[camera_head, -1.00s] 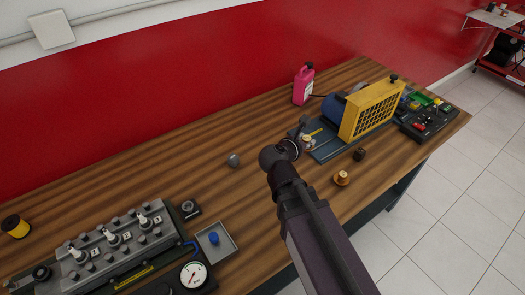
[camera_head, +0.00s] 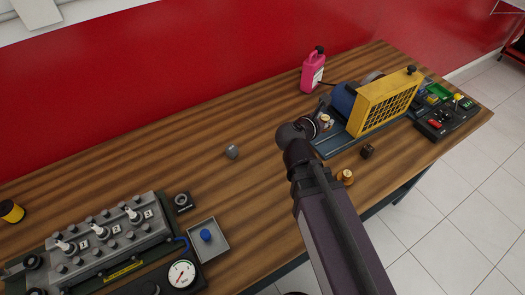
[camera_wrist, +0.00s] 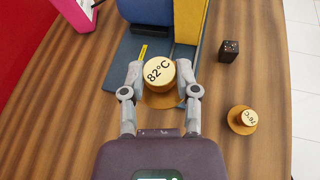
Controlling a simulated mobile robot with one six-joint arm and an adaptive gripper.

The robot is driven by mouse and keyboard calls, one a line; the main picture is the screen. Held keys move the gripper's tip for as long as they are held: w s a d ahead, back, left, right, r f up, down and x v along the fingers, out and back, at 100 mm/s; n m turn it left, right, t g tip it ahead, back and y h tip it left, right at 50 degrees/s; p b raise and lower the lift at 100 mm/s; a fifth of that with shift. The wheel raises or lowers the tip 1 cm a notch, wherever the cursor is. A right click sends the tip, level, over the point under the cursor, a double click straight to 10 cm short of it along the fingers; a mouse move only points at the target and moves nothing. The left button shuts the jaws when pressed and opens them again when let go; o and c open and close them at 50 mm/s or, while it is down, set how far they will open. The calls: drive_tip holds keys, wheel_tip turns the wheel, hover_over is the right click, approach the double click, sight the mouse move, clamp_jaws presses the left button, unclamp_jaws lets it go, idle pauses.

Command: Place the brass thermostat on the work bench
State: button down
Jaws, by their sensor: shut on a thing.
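A brass thermostat (camera_wrist: 159,75) with a cream top marked 82°C is between my gripper's fingertips (camera_wrist: 160,84) in the wrist view. My gripper is shut on it. Its wide brass flange shows below the cream top. In the head view the thermostat (camera_head: 326,121) is at my gripper (camera_head: 322,119), partly hidden by it, beside the blue base plate of the engine trainer. A second brass thermostat (camera_wrist: 242,119) with a smaller top stands on the wooden work bench (camera_wrist: 65,125) to the right; it also shows in the head view (camera_head: 346,176).
The engine trainer with a yellow grille (camera_head: 388,103) stands just beyond my gripper. A small dark block (camera_head: 367,151) and a pink jug (camera_head: 313,72) are near it. A grey ball (camera_head: 232,152) lies to the left, with bare wood around it. A grey tray (camera_head: 220,235) is lower left.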

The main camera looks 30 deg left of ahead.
drive_tip(key=shift+a, duration=0.1)
drive_tip(key=shift+n+y, duration=0.6)
drive_tip(key=shift+y, duration=0.1)
drive_tip(key=s+a+f+b, duration=0.1)
drive_tip(key=a+f+b, duration=0.1)
drive_tip(key=a, duration=0.4)
drive_tip(key=s+a+f+b, duration=0.1)
drive_tip(key=a+f+b, duration=0.2)
drive_tip(key=a, duration=0.4)
drive_tip(key=s+a+f+b, duration=0.2)
drive_tip(key=a+f+b, duration=0.1)
drive_tip(key=a, duration=0.4)
drive_tip(key=shift+s, duration=0.1)
drive_tip(key=shift+r, duration=0.1)
drive_tip(key=w+a, duration=0.1)
drive_tip(key=w, duration=0.3)
drive_tip(key=w+a+f, duration=0.1)
drive_tip(key=w, duration=0.4)
drive_tip(key=w+a+b, duration=0.1)
drive_tip(key=w, duration=0.4)
drive_tip(key=shift+w+a+f, duration=0.15)
drive_tip(key=shift+w+f, duration=0.05)
